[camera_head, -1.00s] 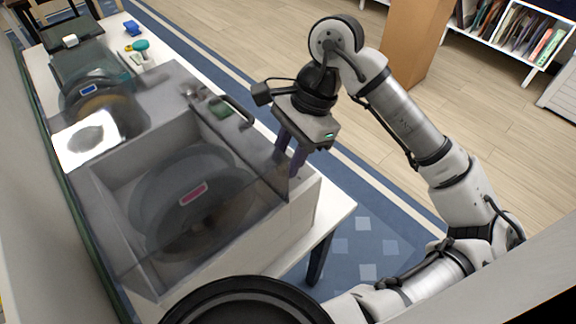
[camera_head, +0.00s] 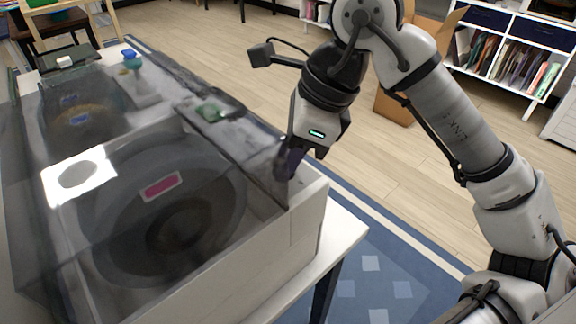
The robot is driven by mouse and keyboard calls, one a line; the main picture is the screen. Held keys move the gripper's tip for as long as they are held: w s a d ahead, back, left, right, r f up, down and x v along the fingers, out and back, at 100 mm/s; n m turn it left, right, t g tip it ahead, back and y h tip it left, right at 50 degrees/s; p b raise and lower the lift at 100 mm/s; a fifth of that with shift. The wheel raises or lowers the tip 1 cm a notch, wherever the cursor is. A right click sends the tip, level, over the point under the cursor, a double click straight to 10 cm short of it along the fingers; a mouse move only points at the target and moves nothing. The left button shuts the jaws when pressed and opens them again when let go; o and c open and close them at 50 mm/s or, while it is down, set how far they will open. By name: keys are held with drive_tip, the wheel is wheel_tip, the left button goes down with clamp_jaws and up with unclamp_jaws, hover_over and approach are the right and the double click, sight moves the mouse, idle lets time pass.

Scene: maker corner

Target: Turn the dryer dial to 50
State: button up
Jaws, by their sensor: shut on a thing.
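The dryer (camera_head: 300,225) is a pale box on the white table, with a smoky see-through lid (camera_head: 110,250) over a large dark spool (camera_head: 200,190) with a red label. A small green display (camera_head: 212,111) sits on its grey strip along the far side. My gripper (camera_head: 287,165) points down at the right end of this strip. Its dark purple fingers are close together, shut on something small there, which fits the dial. The dial itself is hidden by the fingers, so its setting cannot be read.
A second spool (camera_head: 85,115) lies farther left under clear plastic. A bright white patch (camera_head: 78,175) shows at the left. A cardboard box (camera_head: 395,105) and bookshelf (camera_head: 510,65) stand beyond on open floor.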

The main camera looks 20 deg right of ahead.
drive_tip(key=shift+m+b, duration=0.35)
drive_tip(key=shift+m, duration=0.15)
drive_tip(key=o, duration=1)
drive_tip(key=shift+c, duration=0.2)
drive_tip(key=v, duration=1.4)
drive_tip(key=shift+s+a+p, duration=0.15)
drive_tip(key=shift+a+p, duration=0.05)
drive_tip(key=shift+p, duration=0.25)
drive_tip(key=shift+f, duration=0.1)
